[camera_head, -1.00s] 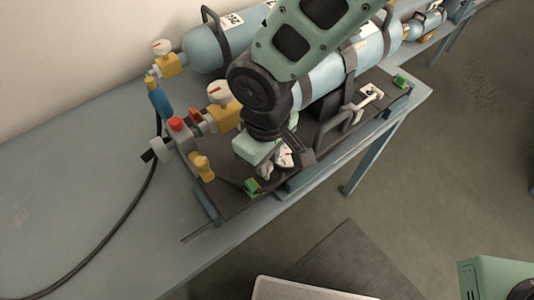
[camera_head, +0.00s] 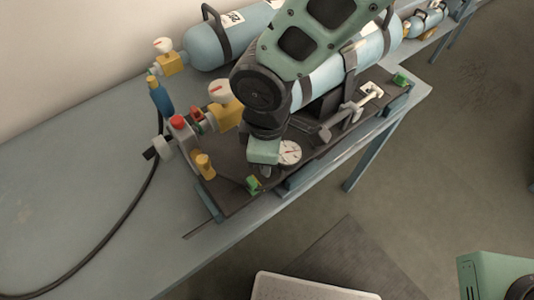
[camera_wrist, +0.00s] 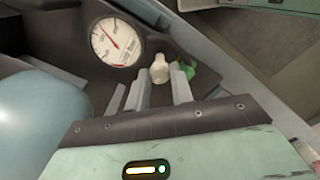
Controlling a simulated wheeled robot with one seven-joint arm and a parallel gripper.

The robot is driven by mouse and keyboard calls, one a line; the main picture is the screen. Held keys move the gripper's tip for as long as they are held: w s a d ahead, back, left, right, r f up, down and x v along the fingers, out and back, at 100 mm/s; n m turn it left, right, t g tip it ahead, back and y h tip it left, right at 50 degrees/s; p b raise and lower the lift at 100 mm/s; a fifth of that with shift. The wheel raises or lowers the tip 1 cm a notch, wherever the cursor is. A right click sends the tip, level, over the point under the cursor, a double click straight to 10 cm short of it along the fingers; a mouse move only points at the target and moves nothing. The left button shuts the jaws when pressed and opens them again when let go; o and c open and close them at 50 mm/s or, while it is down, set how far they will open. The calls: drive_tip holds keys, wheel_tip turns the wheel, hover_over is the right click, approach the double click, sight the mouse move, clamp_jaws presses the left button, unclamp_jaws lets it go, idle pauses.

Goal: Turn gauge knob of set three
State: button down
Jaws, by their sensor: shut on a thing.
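The white round gauge (camera_head: 290,152) of the near breathing set sits on its dark backplate, just right of my gripper (camera_head: 265,168). In the wrist view the gauge (camera_wrist: 116,42) shows its full dial with a red needle, at the upper left. A small cream knob (camera_wrist: 159,69) stands beside the dial, between the tips of my gripper (camera_wrist: 160,88). The jaws are shut on the knob. In the head view my wrist hides most of the knob.
The near cylinder (camera_head: 342,72) lies strapped on the backplate (camera_head: 232,188). A yellow valve with a gauge (camera_head: 220,91) and a red-topped fitting (camera_head: 178,122) stand left. A green clip (camera_head: 254,184) is close to my gripper.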

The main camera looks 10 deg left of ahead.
drive_tip(key=shift+r, duration=0.1)
drive_tip(key=c, duration=1.2)
unclamp_jaws()
wheel_tip(320, 180, up, 17)
drive_tip(key=b, duration=0.1)
drive_tip(key=shift+r, duration=0.15)
drive_tip(key=s+d+f+m, duration=0.2)
drive_tip(key=d+m, duration=0.3)
drive_tip(key=d, duration=0.5)
drive_tip(key=s+d+f+m, duration=0.3)
drive_tip(key=d+m, duration=0.3)
drive_tip(key=d, duration=0.4)
drive_tip(key=shift+d+y, duration=0.3)
drive_tip(key=shift+d, duration=0.05)
